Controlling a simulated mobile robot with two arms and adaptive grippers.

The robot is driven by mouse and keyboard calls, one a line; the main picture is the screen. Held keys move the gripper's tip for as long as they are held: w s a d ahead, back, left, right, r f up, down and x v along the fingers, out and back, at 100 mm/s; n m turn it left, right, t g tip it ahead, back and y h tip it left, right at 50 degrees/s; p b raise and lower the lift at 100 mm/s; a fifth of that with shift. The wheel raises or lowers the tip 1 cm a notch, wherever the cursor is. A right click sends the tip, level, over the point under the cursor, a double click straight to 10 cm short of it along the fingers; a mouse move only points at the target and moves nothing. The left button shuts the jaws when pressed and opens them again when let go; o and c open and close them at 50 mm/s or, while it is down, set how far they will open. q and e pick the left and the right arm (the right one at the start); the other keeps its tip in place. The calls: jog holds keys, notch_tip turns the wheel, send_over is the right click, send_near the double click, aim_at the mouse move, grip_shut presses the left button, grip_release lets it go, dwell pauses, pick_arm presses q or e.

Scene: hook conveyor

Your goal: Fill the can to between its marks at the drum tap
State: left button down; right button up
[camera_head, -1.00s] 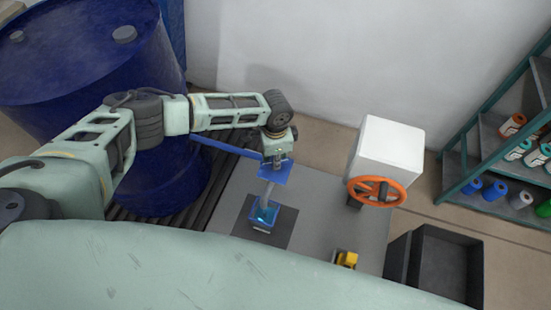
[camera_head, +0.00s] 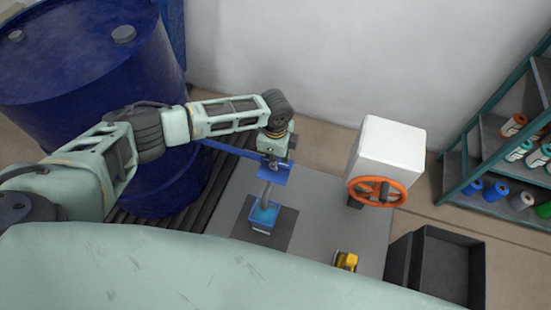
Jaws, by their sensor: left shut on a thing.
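The large blue drum (camera_head: 95,70) stands at the left. A blue pipe (camera_head: 225,148) runs from it to the tap, which has a blue plate (camera_head: 275,173) at its end. My left gripper (camera_head: 275,158) is shut on the tap there; its fingers are small and partly hidden by the wrist. A grey streak (camera_head: 266,194), spout or liquid, goes down from the tap into the can. The open blue can (camera_head: 263,217) stands below on a dark square mat (camera_head: 276,240), with light blue liquid inside. Its marks are too small to read. My right gripper is not in view.
On the grey table (camera_head: 325,200) stand a white box (camera_head: 388,150) with an orange handwheel (camera_head: 377,192) and a small yellow object (camera_head: 346,261). A black bin (camera_head: 445,266) and a green shelf (camera_head: 472,195) with several spools are at right.

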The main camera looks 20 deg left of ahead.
pick_arm(q)
jog(key=c, duration=1.6)
grip_release()
jog(key=shift+c, duration=0.2)
notch_tip(320, 180, up, 12)
